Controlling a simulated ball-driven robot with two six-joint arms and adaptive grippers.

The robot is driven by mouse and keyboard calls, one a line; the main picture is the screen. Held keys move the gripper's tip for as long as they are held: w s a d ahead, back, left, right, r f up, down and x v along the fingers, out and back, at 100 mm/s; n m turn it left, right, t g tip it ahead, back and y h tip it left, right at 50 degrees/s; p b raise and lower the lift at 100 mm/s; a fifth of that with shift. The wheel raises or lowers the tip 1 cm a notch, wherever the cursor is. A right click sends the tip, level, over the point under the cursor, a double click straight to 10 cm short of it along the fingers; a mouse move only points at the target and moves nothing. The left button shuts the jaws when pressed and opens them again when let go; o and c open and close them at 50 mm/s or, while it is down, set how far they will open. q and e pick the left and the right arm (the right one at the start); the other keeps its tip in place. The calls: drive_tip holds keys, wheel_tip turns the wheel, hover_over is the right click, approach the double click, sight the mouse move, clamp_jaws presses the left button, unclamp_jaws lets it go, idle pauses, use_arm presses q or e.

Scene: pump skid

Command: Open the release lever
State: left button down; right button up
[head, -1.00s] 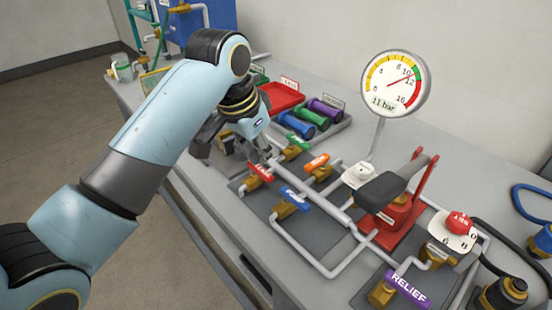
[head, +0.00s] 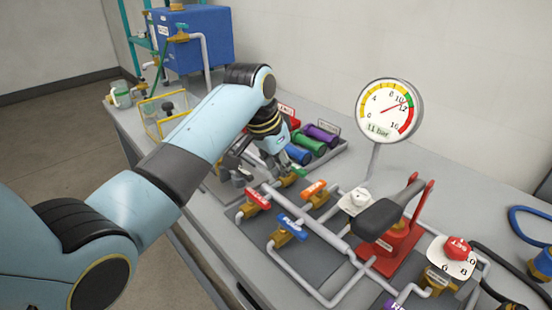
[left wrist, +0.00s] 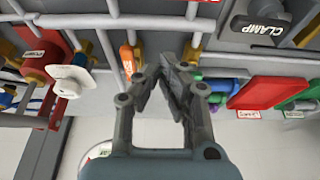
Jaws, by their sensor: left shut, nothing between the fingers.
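I cannot read which handle is the release lever. Small valve levers on the pipework are red (head: 258,199), blue (head: 292,227), orange (head: 314,188) and green (head: 297,173). A black handle marked CLAMP (left wrist: 262,27) shows at the upper right of the left wrist view, apart from my fingers. My left gripper (head: 244,178) is shut and empty, above the bench behind the red lever. In the left wrist view its fingertips (left wrist: 176,66) point between the orange lever (left wrist: 127,58) and the colored cylinders. The gripper and forearm hide part of the bench. My right gripper is not in view.
Blue, green and purple cylinders (head: 310,144) lie in a grey tray beyond my gripper. A gauge (head: 390,110) stands on a thin post. A red pump (head: 385,248) with a black handle (head: 380,218) stands to the right. A yellow-framed box (head: 165,112) sits farther left.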

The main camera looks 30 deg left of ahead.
sight(257, 201)
use_arm(q)
drive_tip(key=x, duration=0.4)
drive_tip(key=s, duration=0.1)
drive_tip(key=s+a+p, duration=0.1)
drive_tip(key=s+p, duration=0.1)
drive_tip(key=shift+s+a+f, duration=0.15)
drive_tip(key=shift+s+f, duration=0.15)
drive_tip(key=shift+f, duration=0.1)
